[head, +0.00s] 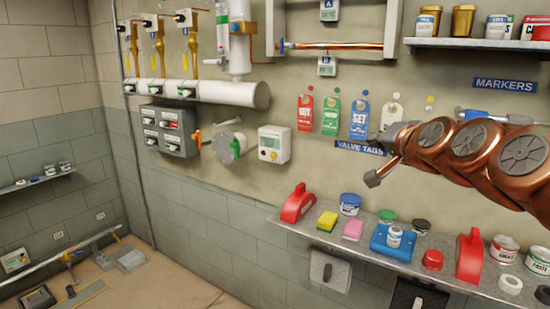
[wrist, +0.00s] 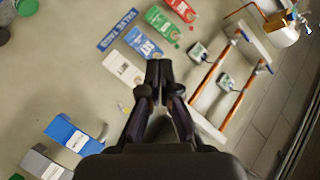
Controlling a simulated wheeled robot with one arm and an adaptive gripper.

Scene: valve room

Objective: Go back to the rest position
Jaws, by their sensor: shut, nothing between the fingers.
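My gripper (wrist: 159,70) is shut and empty, its two dark fingers together in the wrist view. Red (head: 305,112), green (head: 331,117), blue (head: 360,120) and white (head: 391,112) tags hang in a row on the wall. In the wrist view the white tag (wrist: 124,69) and blue tag (wrist: 145,43) appear left of the fingertips. The distance to the wall is unclear.
An upper shelf (head: 470,43) with cans is at top right. Pipes and valves (head: 160,88) are on the wall at left. Open floor shows at lower left.

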